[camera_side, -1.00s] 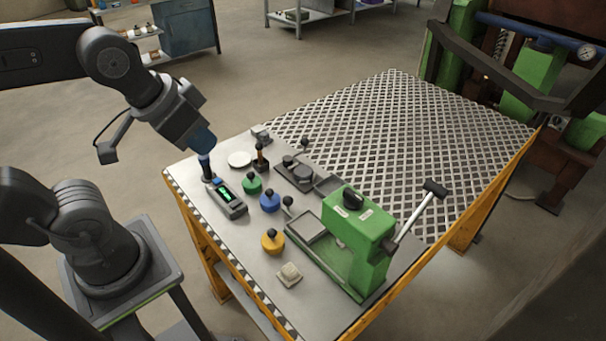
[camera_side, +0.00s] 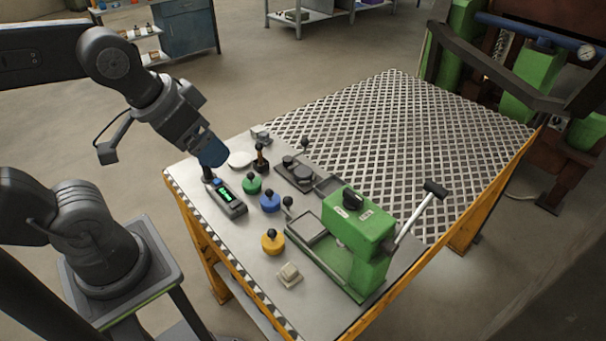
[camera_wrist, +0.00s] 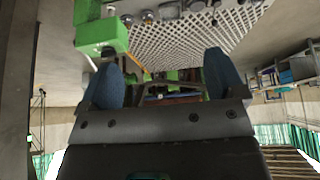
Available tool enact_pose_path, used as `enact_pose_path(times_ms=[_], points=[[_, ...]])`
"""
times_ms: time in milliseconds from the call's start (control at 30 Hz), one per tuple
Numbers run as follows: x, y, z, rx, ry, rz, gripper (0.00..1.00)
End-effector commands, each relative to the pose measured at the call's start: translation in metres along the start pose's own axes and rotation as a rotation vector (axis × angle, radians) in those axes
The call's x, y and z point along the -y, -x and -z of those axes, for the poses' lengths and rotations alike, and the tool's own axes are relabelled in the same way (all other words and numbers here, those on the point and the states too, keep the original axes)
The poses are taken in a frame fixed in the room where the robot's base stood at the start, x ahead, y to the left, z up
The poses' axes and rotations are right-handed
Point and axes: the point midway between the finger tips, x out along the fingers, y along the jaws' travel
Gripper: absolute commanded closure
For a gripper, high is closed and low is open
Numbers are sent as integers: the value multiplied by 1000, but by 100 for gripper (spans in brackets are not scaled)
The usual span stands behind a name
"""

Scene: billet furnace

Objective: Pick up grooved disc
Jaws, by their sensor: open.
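My gripper (camera_side: 212,153) hangs over the table's left corner in the side view, with its blue fingers apart and nothing between them. The wrist view shows both blue fingers spread, with an empty gap in the gripper (camera_wrist: 163,82). No disc shows clear grooves at this size. A pale flat disc (camera_side: 240,159) lies just right of the fingers. A dark grey disc (camera_side: 303,175) sits on a dark base further right. I cannot tell which one is the grooved disc.
A black-handled tool and a box with a green display (camera_side: 229,197) stand just below my gripper. Green (camera_side: 252,185), blue (camera_side: 269,202) and yellow (camera_side: 273,243) knobbed pieces stand nearby. A green lever press (camera_side: 358,230) fills the front right. The grating (camera_side: 410,140) is clear.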

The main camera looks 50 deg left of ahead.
Motion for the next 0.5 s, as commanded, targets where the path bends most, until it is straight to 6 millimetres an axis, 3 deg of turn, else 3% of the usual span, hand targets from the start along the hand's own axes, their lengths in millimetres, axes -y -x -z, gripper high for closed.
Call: enact_pose_path(times_ms=[133, 233, 500], points=[[1, 0, 4, 8, -16, 0, 11], [3, -3, 19, 39, -77, -5, 11], [23, -35, 96, 179, -429, -90, 11]])
